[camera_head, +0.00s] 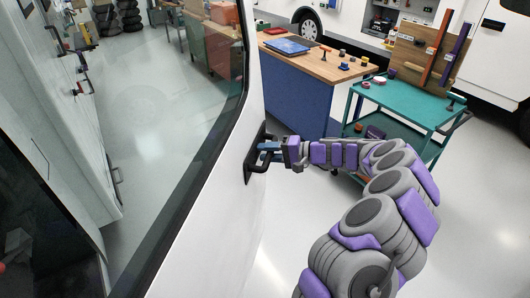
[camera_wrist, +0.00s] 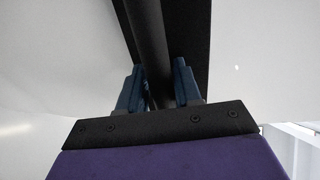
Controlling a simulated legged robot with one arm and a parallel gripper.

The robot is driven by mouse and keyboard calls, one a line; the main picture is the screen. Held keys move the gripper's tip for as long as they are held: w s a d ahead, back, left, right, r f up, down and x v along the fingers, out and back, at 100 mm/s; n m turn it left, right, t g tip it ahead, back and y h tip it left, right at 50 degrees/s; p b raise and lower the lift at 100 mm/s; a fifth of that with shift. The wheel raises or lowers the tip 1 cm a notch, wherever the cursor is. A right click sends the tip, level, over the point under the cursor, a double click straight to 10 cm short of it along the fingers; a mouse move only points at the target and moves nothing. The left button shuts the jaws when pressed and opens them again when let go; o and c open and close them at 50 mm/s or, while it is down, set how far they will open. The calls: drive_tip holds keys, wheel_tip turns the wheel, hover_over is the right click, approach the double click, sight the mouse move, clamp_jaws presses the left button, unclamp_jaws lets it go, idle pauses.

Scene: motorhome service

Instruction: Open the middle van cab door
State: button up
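The van cab door (camera_head: 206,225) is a white panel with a large dark-edged window, filling the left of the head view. It looks closed, though its far seam is hard to see. Its black bar handle (camera_head: 258,158) stands out on a dark backing plate. My gripper (camera_head: 268,151) reaches it from the right. In the wrist view, the blue fingers of my gripper (camera_wrist: 158,88) lie on both sides of the black handle bar (camera_wrist: 152,40) and appear to touch it. The handle's lower part is hidden behind my gripper's dark mount.
A wooden-topped workbench (camera_head: 318,66) with a blue folder stands behind the handle. A teal cart (camera_head: 405,102) with tools is near my arm on the right. A white vehicle with a wheel (camera_head: 309,28) is at the back. Pale floor (camera_head: 490,210) is clear at right.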

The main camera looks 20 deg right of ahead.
drive_tip(key=p+v, duration=0.2)
drive_tip(key=v, duration=1.4)
drive_tip(key=shift+d+p, duration=0.3)
drive_tip(key=shift+s+f, duration=0.1)
drive_tip(key=shift+s, duration=0.05)
drive_tip(key=s+a+r+n+g, duration=0.1)
drive_tip(key=a+r+n+g, duration=0.2)
drive_tip(key=a, duration=0.5)
drive_tip(key=s+a+r+n+g, duration=0.1)
drive_tip(key=s+a+r+g, duration=0.1)
drive_tip(key=a+r, duration=0.45)
drive_tip(key=s+a+n+g+h, duration=0.3)
drive_tip(key=s+a+g, duration=0.1)
drive_tip(key=s+a, duration=0.8)
drive_tip(key=s+a+f+g+h, duration=0.1)
drive_tip(key=s+h, duration=0.1)
drive_tip(key=s, duration=0.3)
drive_tip(key=s+a+f+h, duration=0.1)
drive_tip(key=s+f+h, duration=0.15)
drive_tip(key=s, duration=0.35)
drive_tip(key=s+d+f+h, duration=0.3)
drive_tip(key=s+d+h, duration=0.2)
drive_tip(key=s, duration=0.6)
drive_tip(key=shift+d+f+m+h, duration=0.3)
drive_tip(key=shift+d+f+h, duration=0.1)
drive_tip(key=shift+d, duration=0.8)
